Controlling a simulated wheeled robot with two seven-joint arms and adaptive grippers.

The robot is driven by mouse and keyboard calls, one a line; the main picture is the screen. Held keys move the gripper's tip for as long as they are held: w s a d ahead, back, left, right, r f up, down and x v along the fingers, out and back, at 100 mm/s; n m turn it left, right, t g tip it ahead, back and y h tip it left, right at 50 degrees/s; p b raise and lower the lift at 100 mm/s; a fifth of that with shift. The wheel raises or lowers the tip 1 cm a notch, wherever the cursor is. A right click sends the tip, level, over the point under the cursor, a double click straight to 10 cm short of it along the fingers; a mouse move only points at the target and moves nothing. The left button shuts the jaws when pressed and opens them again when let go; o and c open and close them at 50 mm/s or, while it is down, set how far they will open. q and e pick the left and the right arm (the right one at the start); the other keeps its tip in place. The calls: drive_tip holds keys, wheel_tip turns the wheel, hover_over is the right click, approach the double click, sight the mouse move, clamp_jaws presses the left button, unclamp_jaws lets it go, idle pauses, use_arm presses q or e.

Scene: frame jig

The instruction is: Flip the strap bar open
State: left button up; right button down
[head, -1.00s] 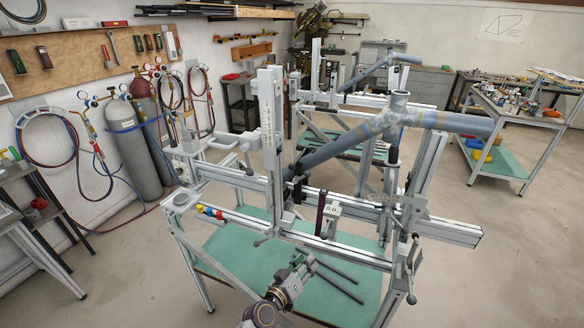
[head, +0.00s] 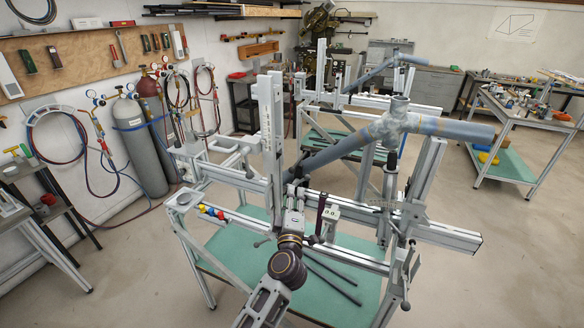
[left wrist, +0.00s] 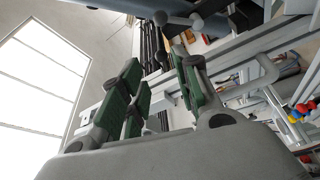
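The grey frame jig (head: 448,232) stands in the middle of the head view, with a blue-grey tube frame (head: 335,152) clamped in it. A dark, upright bar (head: 321,208) stands on its lower rail beside a small pale block; I cannot tell for sure whether it is the strap bar. My left gripper (head: 298,180) is at the jig, just left of this bar and in front of the tube's lower end. In the left wrist view its green-padded fingers (left wrist: 160,92) are apart, with no object clearly held between them. My right gripper is not in view.
A ball-ended handle (left wrist: 178,20) shows beyond the fingertips in the left wrist view. Red, yellow and blue knobs (head: 212,211) sit on the jig's left rail. Dark rods (head: 330,280) lie on the green lower shelf (head: 225,255). Gas bottles (head: 140,148) stand at the left wall.

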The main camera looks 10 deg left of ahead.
sight(294, 167)
use_arm(q)
drive_tip(key=shift+w+r+n+g+y, duration=0.1)
drive_tip(key=shift+r+n+g+y, duration=0.2)
drive_tip(key=shift+r+n+y, duration=0.4)
drive_tip(key=shift+f, duration=0.15)
drive_tip(key=shift+w+a+r+p, duration=0.1)
drive_tip(key=shift+w+a+p, duration=0.1)
drive_tip(key=shift+w, duration=2.1)
drive_tip(key=shift+w+a+r+p, duration=0.1)
drive_tip(key=shift+w+a+p, duration=0.15)
drive_tip(key=shift+w, duration=2.05)
drive_tip(key=shift+w+a+r+p, duration=0.1)
drive_tip(key=shift+w+a+p, duration=0.1)
drive_tip(key=shift+w, duration=2.1)
clamp_jaws()
drive_tip(key=shift+w+d+f, duration=0.1)
drive_tip(key=shift+f, duration=0.05)
